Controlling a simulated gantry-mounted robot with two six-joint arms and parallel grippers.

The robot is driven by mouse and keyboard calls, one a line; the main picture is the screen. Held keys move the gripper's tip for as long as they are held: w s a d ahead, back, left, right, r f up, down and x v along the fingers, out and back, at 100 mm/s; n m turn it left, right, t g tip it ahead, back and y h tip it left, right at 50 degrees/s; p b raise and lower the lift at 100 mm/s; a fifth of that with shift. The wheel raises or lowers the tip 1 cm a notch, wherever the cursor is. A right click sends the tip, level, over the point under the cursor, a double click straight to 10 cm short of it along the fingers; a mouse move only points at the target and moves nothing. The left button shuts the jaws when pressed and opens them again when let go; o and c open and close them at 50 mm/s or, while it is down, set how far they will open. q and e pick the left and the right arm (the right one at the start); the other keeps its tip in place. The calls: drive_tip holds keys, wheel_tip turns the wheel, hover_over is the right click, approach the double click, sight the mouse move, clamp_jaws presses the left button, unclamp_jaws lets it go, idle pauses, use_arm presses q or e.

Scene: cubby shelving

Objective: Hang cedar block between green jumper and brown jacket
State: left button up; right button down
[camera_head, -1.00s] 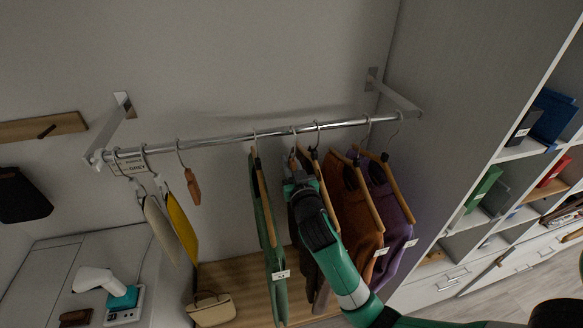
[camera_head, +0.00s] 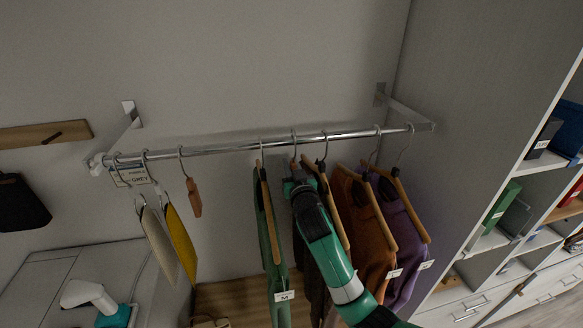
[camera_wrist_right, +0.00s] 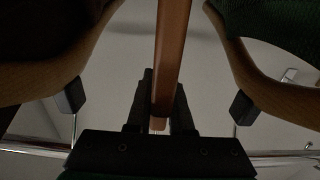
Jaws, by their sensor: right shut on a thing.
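My right gripper (camera_head: 295,186) is shut on a cedar block (camera_wrist_right: 172,60), a reddish-brown wooden bar. Its hook shows at the rail (camera_head: 225,149), above the gripper; I cannot tell whether it bears on the rail. The green jumper (camera_head: 266,235) hangs on a wooden hanger just left of the gripper. The dark brown jacket (camera_head: 311,275) hangs to the right, partly hidden behind my arm. In the right wrist view the block stands between the jumper (camera_wrist_right: 285,22) on the right and the dark jacket (camera_wrist_right: 35,25) on the left. My left gripper is out of view.
Another small wooden block (camera_head: 194,197) hangs farther left, beside a yellow item (camera_head: 181,245) and a cream one. A rust garment (camera_head: 365,235) and a purple one (camera_head: 408,250) hang close together on the right. The rail is free between the left block and the green jumper.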

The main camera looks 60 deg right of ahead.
drive_tip(key=shift+f, duration=0.4)
drive_tip(key=c, duration=0.7)
unclamp_jaws()
drive_tip(key=shift+c, duration=0.2)
drive_tip(key=v, duration=1.1)
drive_tip(key=shift+s+a+p, duration=0.2)
drive_tip(key=shift+a+p, duration=0.05)
drive_tip(key=shift+p, duration=0.2)
drive_tip(key=shift+w+r, duration=0.1)
